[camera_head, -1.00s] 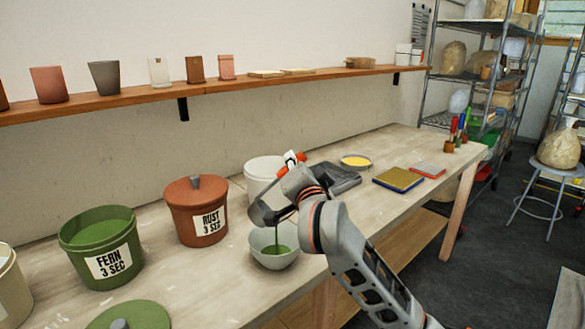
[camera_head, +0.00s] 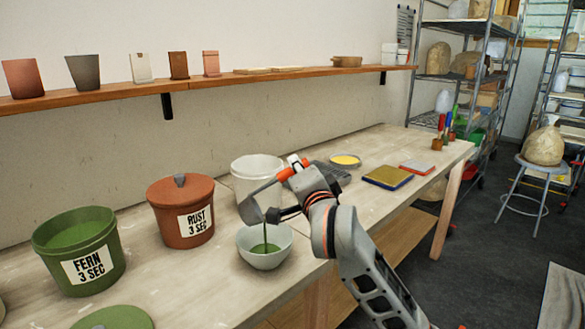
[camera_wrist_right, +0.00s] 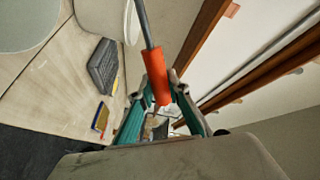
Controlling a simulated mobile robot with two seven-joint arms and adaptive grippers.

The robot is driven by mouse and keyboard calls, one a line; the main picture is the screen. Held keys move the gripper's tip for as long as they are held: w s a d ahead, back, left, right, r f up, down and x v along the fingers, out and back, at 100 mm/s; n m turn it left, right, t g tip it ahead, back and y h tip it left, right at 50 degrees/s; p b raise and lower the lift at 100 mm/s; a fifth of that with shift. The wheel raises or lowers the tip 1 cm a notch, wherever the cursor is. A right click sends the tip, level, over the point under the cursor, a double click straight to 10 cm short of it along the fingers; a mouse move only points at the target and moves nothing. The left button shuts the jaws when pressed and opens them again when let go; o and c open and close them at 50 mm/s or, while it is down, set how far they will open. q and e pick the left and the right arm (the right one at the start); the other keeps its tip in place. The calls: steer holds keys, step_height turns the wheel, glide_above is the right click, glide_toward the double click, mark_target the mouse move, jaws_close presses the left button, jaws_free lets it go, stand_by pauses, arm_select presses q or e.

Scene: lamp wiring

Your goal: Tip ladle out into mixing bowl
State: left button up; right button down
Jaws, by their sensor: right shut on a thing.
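My right gripper (camera_head: 297,170) is shut on the orange handle of the ladle (camera_head: 249,209). The handle (camera_wrist_right: 161,82) also shows between the fingers in the right wrist view. The ladle's grey cup hangs tilted above the mixing bowl (camera_head: 262,261), and a thin dark green stream runs down from it. The bowl is pale, stands upright near the table's front edge, and has green liquid inside. How much remains in the cup is hidden. My left gripper is not in view.
A green FERN bucket (camera_head: 92,268) and a lidded rust RUST bucket (camera_head: 181,222) stand to the left. A green lid (camera_head: 117,318) lies in front. A white bucket (camera_head: 243,170) stands behind the ladle. A dark keypad-like item (camera_head: 330,174), a yellow dish (camera_head: 345,160) and tiles (camera_head: 388,177) lie to the right.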

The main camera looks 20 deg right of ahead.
steer(key=shift+s+d+f+m+b, duration=0.15)
steer(key=shift+d+f+m+b, duration=0.4)
steer(key=shift+f, duration=0.25)
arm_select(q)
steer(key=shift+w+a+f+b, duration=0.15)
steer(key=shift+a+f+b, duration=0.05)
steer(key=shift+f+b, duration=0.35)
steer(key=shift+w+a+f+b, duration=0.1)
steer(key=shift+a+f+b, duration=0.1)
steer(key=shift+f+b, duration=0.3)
arm_select(e)
steer(key=d+f+m, duration=0.2)
steer(key=f, duration=0.1)
steer(key=shift+s+f+m, duration=0.1)
steer(key=shift+s+m, duration=0.1)
steer(key=shift+m, duration=0.15)
steer(key=shift+d, duration=0.1)
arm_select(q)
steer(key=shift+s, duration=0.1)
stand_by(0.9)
